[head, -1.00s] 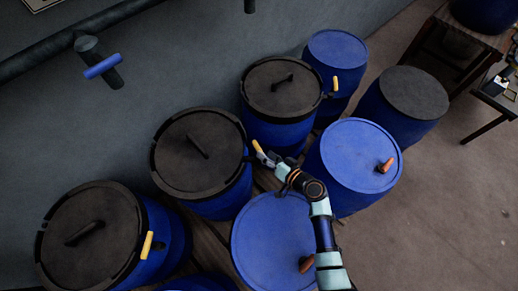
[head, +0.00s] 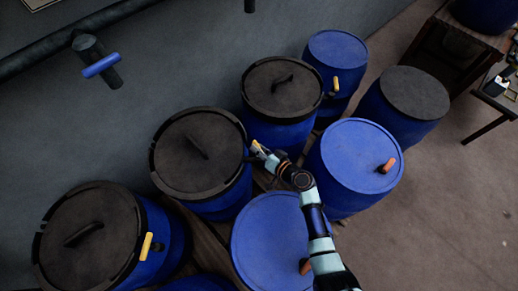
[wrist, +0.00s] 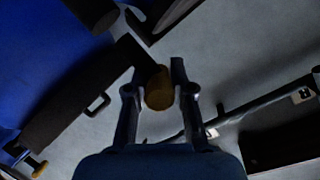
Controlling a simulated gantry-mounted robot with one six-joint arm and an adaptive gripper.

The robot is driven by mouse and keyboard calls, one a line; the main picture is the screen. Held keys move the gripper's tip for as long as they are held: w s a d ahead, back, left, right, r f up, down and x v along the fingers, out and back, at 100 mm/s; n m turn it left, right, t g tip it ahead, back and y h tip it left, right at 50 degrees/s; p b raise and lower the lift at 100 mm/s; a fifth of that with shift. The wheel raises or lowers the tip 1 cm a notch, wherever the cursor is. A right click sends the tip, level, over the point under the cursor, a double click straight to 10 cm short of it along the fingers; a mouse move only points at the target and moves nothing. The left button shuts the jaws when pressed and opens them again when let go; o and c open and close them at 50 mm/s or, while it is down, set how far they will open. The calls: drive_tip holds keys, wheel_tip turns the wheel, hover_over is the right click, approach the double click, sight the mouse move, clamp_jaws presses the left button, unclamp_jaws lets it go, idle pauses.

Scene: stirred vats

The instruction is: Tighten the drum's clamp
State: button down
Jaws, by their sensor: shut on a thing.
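The drum with the dark lid (head: 185,165) stands in the middle of the row along the wall. Its clamp lever sticks out on the right side and ends in a yellow handle (head: 256,147). My gripper (head: 262,151) is at that handle. In the wrist view, the dark lever runs in from the clamp band (wrist: 75,110) of the blue drum (wrist: 35,60). The yellow-brown handle end (wrist: 158,95) lies between the two fingers of my gripper (wrist: 160,88), which is shut on it. The far side of the clamp band is hidden.
Other dark-lidded drums stand on either side, at front left (head: 85,250) and farther back (head: 280,85), with yellow handles. Blue-lidded drums (head: 345,150) with orange handles stand close to my arm. A pipe with a blue-handled valve (head: 100,67) runs along the wall.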

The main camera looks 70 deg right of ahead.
drive_tip(key=shift+a+m+g+h, duration=0.1)
drive_tip(key=shift+m+g+h, duration=0.2)
drive_tip(key=shift+r+m+g+h+p, duration=0.1)
drive_tip(key=shift+m+g+h+p, duration=0.5)
drive_tip(key=shift+m+h+p, duration=0.45)
drive_tip(key=m+g+h+p, duration=0.1)
drive_tip(key=p, duration=0.1)
drive_tip(key=m+g+p, duration=0.1)
drive_tip(key=p, duration=0.2)
drive_tip(key=shift+r+h, duration=0.25)
drive_tip(key=shift+h, duration=0.1)
drive_tip(key=shift+w+m+g+h+p, duration=0.1)
drive_tip(key=shift+m+g+h+p, duration=0.35)
drive_tip(key=shift+p, duration=0.8)
drive_tip(key=shift+f+m+g+h+p, duration=0.35)
drive_tip(key=shift+m+g+p, duration=0.3)
drive_tip(key=shift+p, duration=0.15)
drive_tip(key=c, duration=1)
unclamp_jaws()
